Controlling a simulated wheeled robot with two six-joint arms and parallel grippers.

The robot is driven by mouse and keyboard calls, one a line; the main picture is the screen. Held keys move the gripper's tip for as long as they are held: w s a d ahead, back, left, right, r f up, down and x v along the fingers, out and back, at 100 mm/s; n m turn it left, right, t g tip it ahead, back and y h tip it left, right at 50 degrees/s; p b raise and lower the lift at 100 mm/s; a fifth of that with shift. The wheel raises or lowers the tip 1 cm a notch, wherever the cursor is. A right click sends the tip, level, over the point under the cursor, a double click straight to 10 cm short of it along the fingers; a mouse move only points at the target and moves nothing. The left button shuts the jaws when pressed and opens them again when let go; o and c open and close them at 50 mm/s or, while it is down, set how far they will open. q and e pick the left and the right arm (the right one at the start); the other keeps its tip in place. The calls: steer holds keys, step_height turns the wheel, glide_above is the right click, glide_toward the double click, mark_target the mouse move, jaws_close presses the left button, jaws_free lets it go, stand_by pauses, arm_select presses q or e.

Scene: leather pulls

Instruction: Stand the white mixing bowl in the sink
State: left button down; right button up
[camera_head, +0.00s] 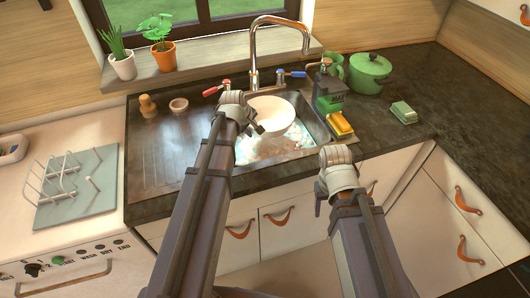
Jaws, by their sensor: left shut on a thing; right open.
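The white mixing bowl (275,112) is over the sink (316,128), toward its back, below the tap. My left gripper (257,127) is shut on the bowl's near left rim. The bowl looks tilted, with its inside partly facing me. I cannot tell whether its base touches the sink floor. The sink bottom looks light and mottled, perhaps sudsy. My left arm hides the sink's left part. My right gripper (319,199) is open and empty, in front of the counter's front edge, to the right of the sink.
A chrome tap (254,60) with red and blue handles stands behind the sink. A green pot (369,74) and a green block (404,112) are further right. A dish rack (75,187) is left.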

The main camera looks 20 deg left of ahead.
arm_select(q)
steer(key=shift+f+b, duration=4.8)
steer(key=shift+f, duration=0.15)
steer(key=shift+f, duration=0.15)
steer(key=c, duration=0.6)
jaws_free()
steer(key=shift+c, duration=0.2)
steer(key=shift+r, duration=0.2)
steer(key=p+v, duration=1)
steer(key=v, duration=0.2)
steer(key=shift+p, duration=0.35)
